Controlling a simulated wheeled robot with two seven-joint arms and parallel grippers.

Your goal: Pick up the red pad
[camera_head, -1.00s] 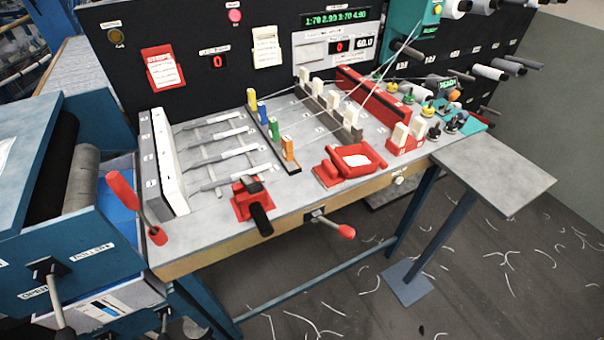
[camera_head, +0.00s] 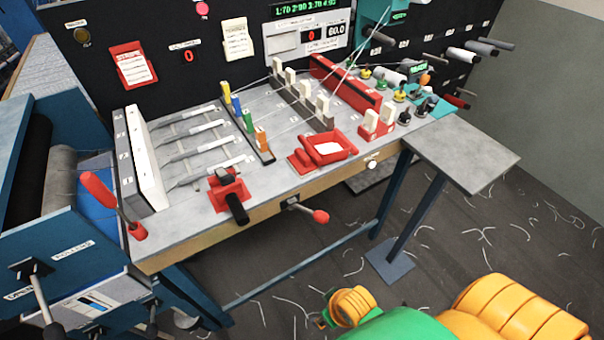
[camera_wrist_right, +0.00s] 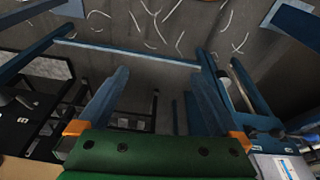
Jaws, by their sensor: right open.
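A red pad (camera_head: 302,161) appears to be the small flat red piece at the front edge of the workbench, just left of a red tray (camera_head: 331,149) with a white piece inside. The tray partly hides it, and I cannot tell whether the two touch. My right gripper (camera_wrist_right: 157,78) is open in the right wrist view, with its blue fingers spread and nothing between them. My right arm enters the head view at the bottom right, in front of the bench and apart from the pad. My left gripper is out of view.
The workbench (camera_head: 200,240) carries a red clamp with a black handle (camera_head: 236,207) and a red lever (camera_head: 108,200) at left. A red-tipped crank (camera_head: 318,216) sticks out of its front edge. A grey side shelf (camera_head: 462,157) stands at right. Thread scraps litter the floor.

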